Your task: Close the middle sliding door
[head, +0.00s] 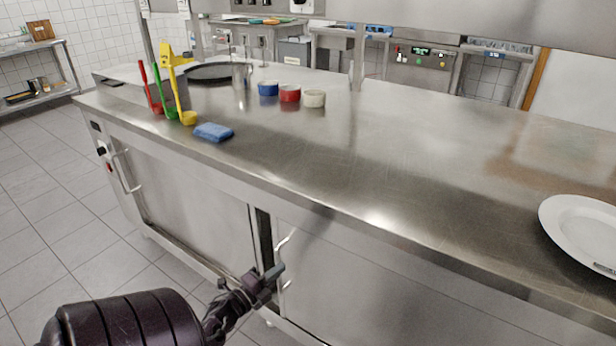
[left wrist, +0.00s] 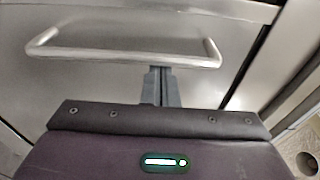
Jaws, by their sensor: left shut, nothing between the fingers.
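The steel sliding door (head: 345,275) under the counter has an upright bar handle (head: 285,243) near its left edge. A narrow dark gap (head: 262,232) shows between this door and the panel to its left. My left gripper (head: 275,272) is at the handle, with its fingers shut and nothing between them. In the left wrist view the handle (left wrist: 125,50) runs across the picture, and the shut fingers (left wrist: 160,72) end right by the bar. I cannot tell whether they touch it. The right part of the door is cut off by the frame. My right gripper is not in view.
The steel counter (head: 400,150) overhangs the doors. On it are a blue sponge (head: 213,132), upright coloured utensils, several small bowls and a white plate (head: 580,228). A left door panel (head: 190,210) has its own handle (head: 124,172). Tiled floor (head: 60,235) is clear at the left.

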